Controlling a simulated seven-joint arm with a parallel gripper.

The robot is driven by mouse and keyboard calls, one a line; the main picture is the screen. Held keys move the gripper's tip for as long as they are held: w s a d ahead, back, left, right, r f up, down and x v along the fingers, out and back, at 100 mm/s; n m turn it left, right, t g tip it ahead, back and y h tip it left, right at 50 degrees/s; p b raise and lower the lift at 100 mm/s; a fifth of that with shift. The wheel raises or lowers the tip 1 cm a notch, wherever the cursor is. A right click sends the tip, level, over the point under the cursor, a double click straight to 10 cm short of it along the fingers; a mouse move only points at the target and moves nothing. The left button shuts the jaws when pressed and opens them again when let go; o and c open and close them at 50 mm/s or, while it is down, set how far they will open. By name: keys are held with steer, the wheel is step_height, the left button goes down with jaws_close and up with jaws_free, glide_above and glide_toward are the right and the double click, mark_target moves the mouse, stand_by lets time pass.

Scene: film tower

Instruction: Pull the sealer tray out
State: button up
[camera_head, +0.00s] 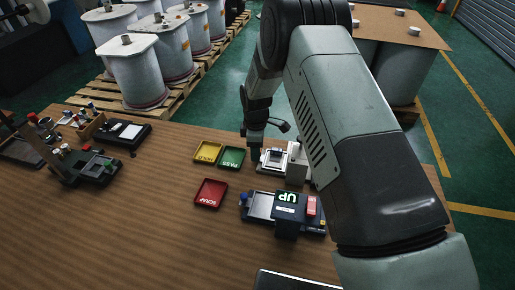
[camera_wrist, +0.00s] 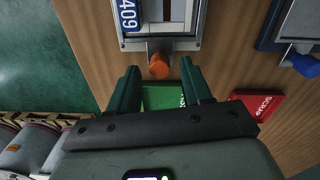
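A small machine with a light metal tray (camera_head: 273,159) stands on the table beside my arm. In the wrist view the tray front (camera_wrist: 160,44) carries an orange knob (camera_wrist: 159,67) on a short stem; a blue label reads 409. My gripper (camera_wrist: 159,75) is open and empty. The knob shows between its two fingertips, with visible space on both sides; I cannot tell the height gap. A second machine with an UP display (camera_head: 288,199) stands nearer, its tray (camera_head: 260,204) bearing a blue knob (camera_wrist: 306,65). No label names either machine as the sealer.
Green (camera_head: 231,157), yellow (camera_head: 207,152) and red (camera_head: 210,193) shallow trays lie left of the machines. The green tray shows under my gripper in the wrist view. Small fixtures (camera_head: 86,165) stand at the table's left. The wooden table (camera_head: 150,215) between is clear.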

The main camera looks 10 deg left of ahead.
steer(key=shift+d+r, duration=0.1)
step_height(320, 180, up, 11)
stand_by(0.6)
steer(key=shift+s+f, duration=0.1)
steer(key=shift+f, duration=0.1)
steer(key=s+d+r+m+t, duration=0.1)
steer(key=s+d+r+m, duration=0.2)
steer(key=d+r, duration=0.35)
steer(key=s+d+r+m+t, duration=0.1)
steer(key=s+d+r+m, duration=0.15)
steer(key=r, duration=0.75)
steer(key=s+d+r+m+t, duration=0.1)
steer(key=s+d+r+m, duration=0.2)
steer(key=d+r, duration=0.4)
steer(key=s+d+r+m, duration=0.2)
steer(key=s+d+m, duration=0.1)
steer(key=s, duration=0.4)
steer(key=s+d+r+m+t, duration=0.1)
steer(key=s+d+r+m, duration=0.1)
steer(key=s, duration=0.5)
steer(key=s+d+r+m+t, duration=0.1)
steer(key=s+d+r+m, duration=0.1)
steer(key=s+d+m, duration=0.2)
steer(key=s+m, duration=0.2)
steer(key=s, duration=0.1)
steer(key=shift+s+d+r, duration=0.25)
steer(key=shift+s+r, duration=0.05)
